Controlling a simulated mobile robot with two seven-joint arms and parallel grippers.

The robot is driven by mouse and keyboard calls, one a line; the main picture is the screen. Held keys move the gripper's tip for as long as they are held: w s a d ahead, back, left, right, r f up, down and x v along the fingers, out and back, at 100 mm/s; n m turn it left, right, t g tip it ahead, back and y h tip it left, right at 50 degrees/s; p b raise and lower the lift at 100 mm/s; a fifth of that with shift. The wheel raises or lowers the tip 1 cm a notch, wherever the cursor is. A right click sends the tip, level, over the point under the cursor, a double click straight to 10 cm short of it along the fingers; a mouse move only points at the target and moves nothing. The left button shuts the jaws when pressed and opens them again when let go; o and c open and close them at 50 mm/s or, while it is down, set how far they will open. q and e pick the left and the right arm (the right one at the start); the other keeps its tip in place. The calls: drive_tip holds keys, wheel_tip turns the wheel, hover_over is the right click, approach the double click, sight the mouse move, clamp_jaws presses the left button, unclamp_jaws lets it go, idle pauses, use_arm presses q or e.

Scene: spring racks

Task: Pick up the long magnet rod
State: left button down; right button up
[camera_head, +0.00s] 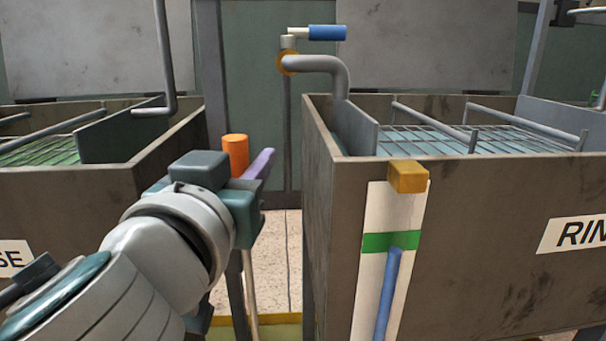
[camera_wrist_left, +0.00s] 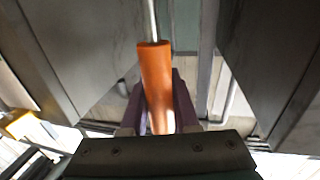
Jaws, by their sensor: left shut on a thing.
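The long magnet rod has an orange handle (camera_head: 235,152) and what looks like its thin pale shaft (camera_head: 250,295) hanging down below my gripper. My left gripper (camera_head: 252,166) is shut on the orange handle, in the gap between two grey tanks. In the left wrist view the orange handle (camera_wrist_left: 155,85) sits between the purple fingers (camera_wrist_left: 159,108), and a thin metal shaft (camera_wrist_left: 150,20) runs on from its far end. The lower end of the shaft is not visible. My right gripper is not in view.
The rinse tank (camera_head: 465,240) stands close on the right, with a white strip (camera_head: 368,230), a yellow block (camera_head: 408,177) and a blue rod (camera_head: 388,295) on its front. Another tank (camera_head: 90,190) is on the left. A pipe with a blue-handled valve (camera_head: 327,33) rises behind.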

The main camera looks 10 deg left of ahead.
use_arm(q)
wheel_tip(320, 180, up, 23)
drive_tip(key=p, duration=1)
drive_tip(key=shift+r, duration=0.2)
